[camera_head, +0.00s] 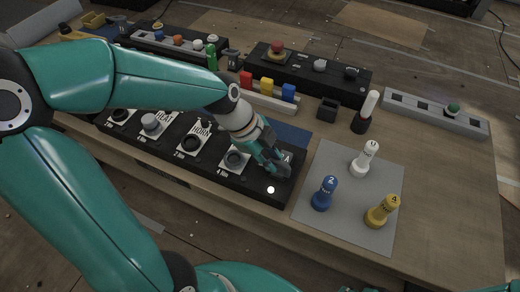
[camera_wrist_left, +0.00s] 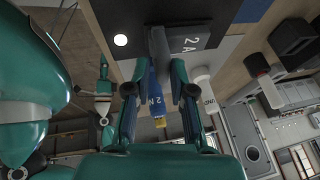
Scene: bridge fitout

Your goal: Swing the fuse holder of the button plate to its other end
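The black button plate (camera_head: 262,188) lies along the front of the bench, with round buttons and white labels. At its right end is a "2 A" marking (camera_wrist_left: 192,44) and a small white light (camera_wrist_left: 120,40). A grey bar (camera_wrist_left: 158,44), which looks like the fuse holder, stands by that marking in the left wrist view. My left gripper (camera_head: 279,166) is over this end; it hides most of the holder in the head view. In the wrist view its fingers (camera_wrist_left: 154,82) are apart on either side of the bar, with gaps visible.
A grey mat (camera_head: 333,225) right of the plate carries blue (camera_head: 323,195), white (camera_head: 365,159) and yellow (camera_head: 382,211) numbered pegs. Behind stand coloured blocks (camera_head: 267,87), a small black box (camera_head: 328,109) and a white-topped handle (camera_head: 366,111). Bare bench lies at the right.

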